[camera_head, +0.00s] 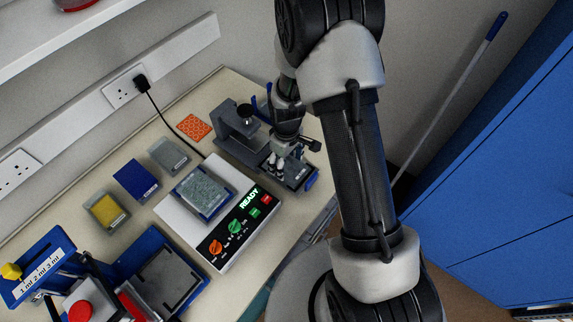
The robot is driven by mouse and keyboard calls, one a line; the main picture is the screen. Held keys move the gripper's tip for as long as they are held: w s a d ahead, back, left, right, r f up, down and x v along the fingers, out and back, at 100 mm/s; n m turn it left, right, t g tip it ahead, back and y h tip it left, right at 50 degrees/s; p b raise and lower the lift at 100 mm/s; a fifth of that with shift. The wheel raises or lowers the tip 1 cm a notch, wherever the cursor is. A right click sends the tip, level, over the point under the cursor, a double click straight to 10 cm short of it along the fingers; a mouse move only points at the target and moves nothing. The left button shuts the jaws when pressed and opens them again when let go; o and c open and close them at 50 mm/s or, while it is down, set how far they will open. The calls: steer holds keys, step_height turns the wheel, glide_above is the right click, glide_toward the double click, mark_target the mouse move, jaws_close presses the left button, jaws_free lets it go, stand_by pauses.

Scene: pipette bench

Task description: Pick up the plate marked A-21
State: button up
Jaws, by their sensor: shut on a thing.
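My gripper (281,157) shows small and dark beside my arm, over the bench's back right by a grey microscope-like instrument (234,124). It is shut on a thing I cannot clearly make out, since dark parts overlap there. Several plates are in view. A grey one (169,157), a blue one (137,181) and a yellow one (105,211) lie in a slanting row on the bench. A pale speckled plate (205,191) sits on a white device (179,213). The plate labels are too small to read, so I cannot tell which is A-21.
The white device has a green READY display (249,198) and knobs. A blue-framed tray (165,276) and a blue rack (36,268) stand at the front left. An orange patterned square (194,128) lies at the back. Blue cabinets (510,180) stand at the right.

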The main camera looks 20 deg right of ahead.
mark_target(286, 166)
steer(key=shift+s+f, duration=0.25)
steer(key=shift+w+r, duration=0.15)
steer(key=shift+r, duration=0.35)
step_height(286, 166, up, 19)
steer(key=p, duration=0.3)
steer(key=shift+w+r, duration=0.1)
steer(key=shift+r, duration=0.1)
steer(key=shift+r+p, duration=1.3)
steer(key=shift+r, duration=0.1)
